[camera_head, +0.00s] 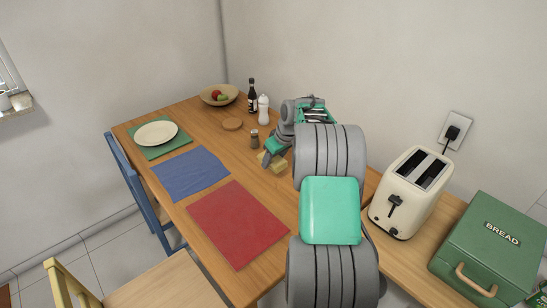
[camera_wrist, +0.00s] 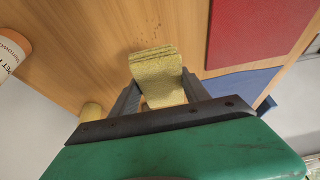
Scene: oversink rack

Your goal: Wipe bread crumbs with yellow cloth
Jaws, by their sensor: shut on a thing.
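The yellow cloth (camera_wrist: 156,66) is folded and held between the two fingers of my gripper (camera_wrist: 160,97) in the wrist view. Its far end sticks out over the wooden table; I cannot tell whether it touches the top. In the head view, my gripper (camera_head: 268,158) is low over the table's right side, with the yellow cloth (camera_head: 279,166) at its fingers. Small dark specks, likely bread crumbs (camera_wrist: 186,29), lie on the wood beyond the cloth in the wrist view. My arm hides part of the table in the head view.
A red mat (camera_head: 238,222), a blue mat (camera_head: 190,174) and a white plate (camera_head: 156,133) on a green mat lie to the left. A pepper shaker (camera_head: 254,139), white mill (camera_head: 263,109), dark bottle (camera_head: 252,96) and fruit bowl (camera_head: 219,95) stand behind. A toaster (camera_head: 409,190) and bread box (camera_head: 490,250) are right.

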